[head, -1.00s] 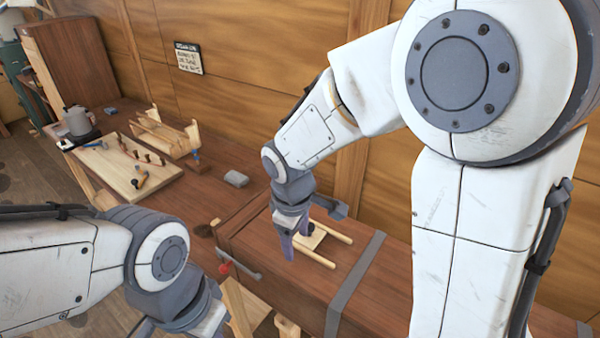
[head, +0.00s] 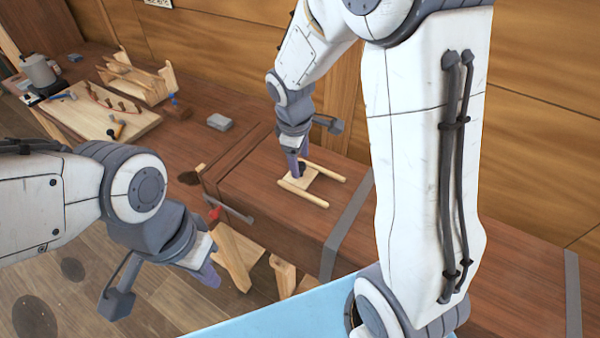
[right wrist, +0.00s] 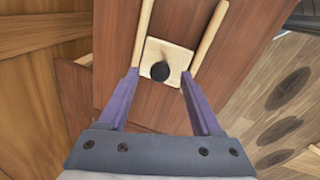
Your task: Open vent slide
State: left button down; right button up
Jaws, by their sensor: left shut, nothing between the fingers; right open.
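The vent slide is a pale wooden plate (head: 303,182) between two pale rails (head: 325,171) on top of the brown wooden box (head: 270,220). In the right wrist view the plate (right wrist: 170,50) carries a round black knob (right wrist: 160,71). My right gripper (head: 297,170) is at the left end of the rails, pointing down, partly hiding the plate. In the wrist view its open fingers (right wrist: 159,76) lie either side of the knob with gaps; contact is not visible. My left gripper (head: 210,276) is shut and empty, away from the slide, low in front of the box.
A grey bar handle (head: 228,208) and a small red part (head: 213,214) are at the box's front left. A grey strap (head: 347,225) crosses the box right of the rails. A grey block (head: 220,122) and a tool board (head: 105,115) are on the bench further left.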

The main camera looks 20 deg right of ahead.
notch_tip(320, 180, down, 2)
jog(key=shift+w+b, duration=0.15)
jog(key=shift+b, duration=0.3)
grip_shut()
dwell(1.1)
